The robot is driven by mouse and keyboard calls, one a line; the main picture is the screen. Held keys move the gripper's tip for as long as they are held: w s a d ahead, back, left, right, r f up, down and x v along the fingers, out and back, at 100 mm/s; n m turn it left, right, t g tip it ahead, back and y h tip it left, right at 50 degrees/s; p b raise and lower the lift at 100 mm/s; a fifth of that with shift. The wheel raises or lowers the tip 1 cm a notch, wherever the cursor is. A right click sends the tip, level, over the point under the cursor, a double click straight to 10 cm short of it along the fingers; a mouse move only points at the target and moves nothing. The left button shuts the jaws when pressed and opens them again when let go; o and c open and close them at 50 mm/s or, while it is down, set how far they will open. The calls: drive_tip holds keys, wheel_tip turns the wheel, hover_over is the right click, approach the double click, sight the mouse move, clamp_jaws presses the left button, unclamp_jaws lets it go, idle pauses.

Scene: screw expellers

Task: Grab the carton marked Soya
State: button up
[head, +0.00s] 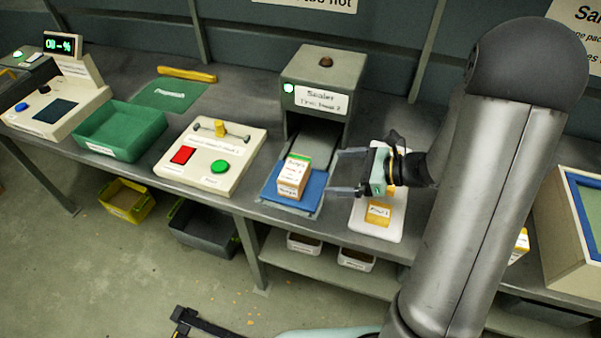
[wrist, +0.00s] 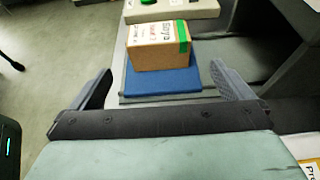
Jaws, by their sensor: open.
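The carton marked Soya (wrist: 158,46) is a small tan box with a white label and a green stripe. It stands on a blue pad (wrist: 165,82) in the wrist view. In the head view the carton (head: 293,176) stands upright on the blue pad (head: 312,188) in front of the sealer. My gripper (head: 338,173) is open and empty, to the right of the carton, with its fingers pointing left toward it. In the wrist view the two fingers (wrist: 165,88) are apart, with the carton beyond them and between their lines. The fingers do not touch the carton.
The grey sealer (head: 325,82) stands behind the blue pad. A white tray (head: 385,228) with a yellow item lies below my gripper. A panel with red and green buttons (head: 211,155) and a green bin (head: 120,130) are to the left. Crates sit on the shelf below.

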sight(306, 172)
drive_tip(key=x, duration=0.9)
drive_tip(key=shift+a+p, duration=0.2)
drive_tip(key=shift+p, duration=0.2)
drive_tip(key=shift+p+x, duration=0.6)
drive_tip(key=shift+x, duration=2.1)
drive_tip(key=shift+c, duration=0.3)
drive_tip(key=c, duration=0.9)
drive_tip(key=shift+r, duration=0.1)
